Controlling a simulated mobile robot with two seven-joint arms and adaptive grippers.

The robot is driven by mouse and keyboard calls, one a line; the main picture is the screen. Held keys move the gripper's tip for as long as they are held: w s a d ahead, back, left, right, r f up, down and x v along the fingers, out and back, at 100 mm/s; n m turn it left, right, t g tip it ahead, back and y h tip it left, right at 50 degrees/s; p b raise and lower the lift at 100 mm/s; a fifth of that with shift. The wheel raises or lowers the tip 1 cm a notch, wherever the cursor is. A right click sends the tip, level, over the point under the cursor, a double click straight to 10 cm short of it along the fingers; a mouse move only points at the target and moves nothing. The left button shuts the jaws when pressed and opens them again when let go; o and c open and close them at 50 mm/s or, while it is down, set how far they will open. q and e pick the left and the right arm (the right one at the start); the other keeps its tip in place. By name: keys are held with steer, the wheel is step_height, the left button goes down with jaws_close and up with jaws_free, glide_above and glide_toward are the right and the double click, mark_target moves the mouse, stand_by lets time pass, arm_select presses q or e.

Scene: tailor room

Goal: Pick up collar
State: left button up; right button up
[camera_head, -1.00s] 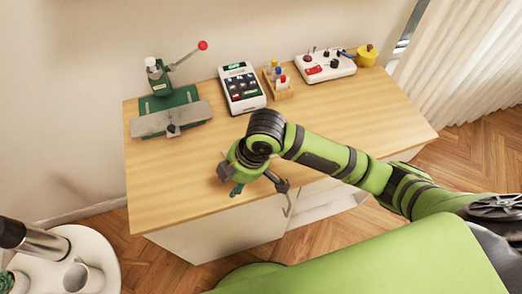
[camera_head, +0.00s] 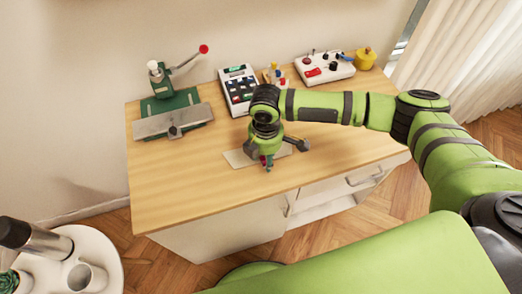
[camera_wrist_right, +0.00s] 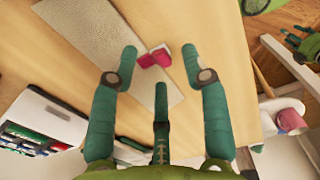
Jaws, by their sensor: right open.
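A small crimson-pink folded piece (camera_wrist_right: 156,56), which looks like the collar, lies at the edge of a pale beige rectangular sheet (camera_wrist_right: 100,30) on the wooden desk. The sheet also shows in the head view (camera_head: 238,158). My right gripper (camera_head: 268,160) points down over the sheet near the desk's front. In the wrist view its open fingers (camera_wrist_right: 160,52) stand on either side of the crimson piece, with nothing held between them. In the head view the gripper largely hides the piece. A small green-and-dark part at the wrist view's right edge may be my left gripper (camera_wrist_right: 304,45).
On the desk (camera_head: 175,200) stand a green press with a red-knobbed lever (camera_head: 178,98), a keypad device (camera_head: 240,88), a small wooden rack (camera_head: 272,76), a white control box (camera_head: 324,68) and a yellow pot (camera_head: 366,60). The desk's left front is clear.

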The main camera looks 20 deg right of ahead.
steer(key=shift+f, duration=0.65)
steer(key=c, duration=0.9)
steer(key=shift+o, duration=0.2)
steer(key=shift+r, duration=0.1)
